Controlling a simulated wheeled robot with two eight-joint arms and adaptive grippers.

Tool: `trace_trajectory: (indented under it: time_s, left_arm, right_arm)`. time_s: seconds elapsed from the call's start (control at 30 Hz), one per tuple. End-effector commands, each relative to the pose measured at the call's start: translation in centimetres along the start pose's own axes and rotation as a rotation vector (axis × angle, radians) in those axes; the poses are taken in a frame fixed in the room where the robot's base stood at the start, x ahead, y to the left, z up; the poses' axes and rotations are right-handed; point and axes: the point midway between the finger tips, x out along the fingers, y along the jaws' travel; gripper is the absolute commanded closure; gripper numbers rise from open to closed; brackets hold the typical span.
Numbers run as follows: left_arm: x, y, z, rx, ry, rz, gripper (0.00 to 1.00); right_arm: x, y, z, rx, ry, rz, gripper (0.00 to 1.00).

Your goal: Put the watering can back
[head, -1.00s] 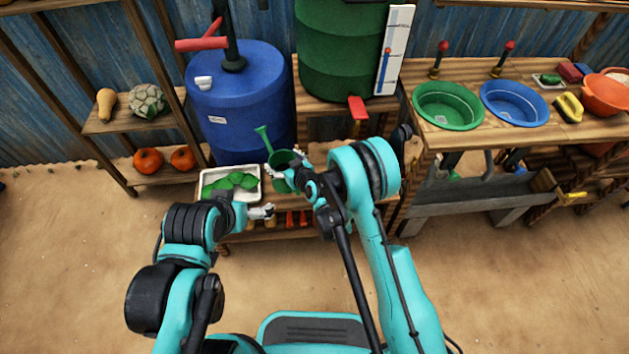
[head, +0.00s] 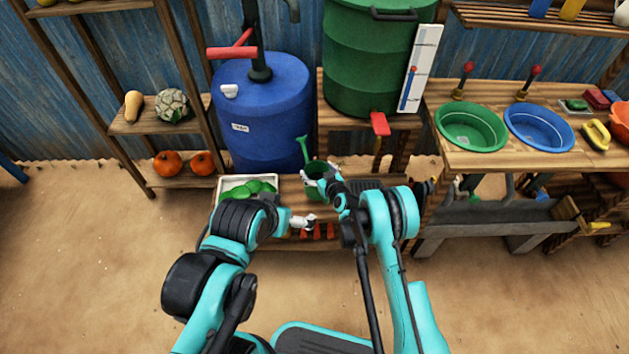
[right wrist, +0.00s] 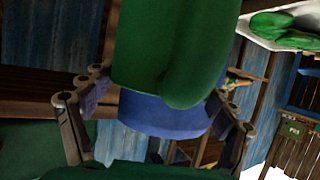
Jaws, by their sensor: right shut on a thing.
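The green watering can (head: 316,185) is at the low wooden bench in the head view, its spout (head: 303,150) pointing up and left. My right gripper (head: 320,176) is shut on it. In the right wrist view the can's green body (right wrist: 170,60) fills the middle, with finger links on both sides of it. I cannot tell whether the can touches the bench. My left gripper (head: 303,222) is in front of the bench, below and left of the can; its fingers are too small to read.
A white tray (head: 222,189) with green leafy things stands left of the can. A blue barrel (head: 265,115) with a pump and a green barrel (head: 365,60) with a red tap (head: 380,124) stand behind. A table with a green basin (head: 472,127) and a blue basin (head: 540,128) is at right.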

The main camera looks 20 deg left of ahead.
Motion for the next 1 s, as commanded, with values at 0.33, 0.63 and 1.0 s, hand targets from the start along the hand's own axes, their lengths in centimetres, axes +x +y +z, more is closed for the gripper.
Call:
trace_trajectory:
  time_s: [0.33,0.63,1.0]
  left_arm:
    - [1.2,0.0,0.8,0.0,0.0,0.0,0.0]
    - [2.0,0.0,1.4,0.0,0.0,0.0,0.0]
    - [1.9,0.0,1.4,0.0,0.0,0.0,0.0]
  right_arm:
    - [1.9,-0.8,1.9,0.001,0.001,0.001,0.75]
    - [2.8,-0.7,4.0,0.001,0.001,0.001,0.75]
    - [2.8,-0.8,4.2,0.0,0.0,0.001,0.0]
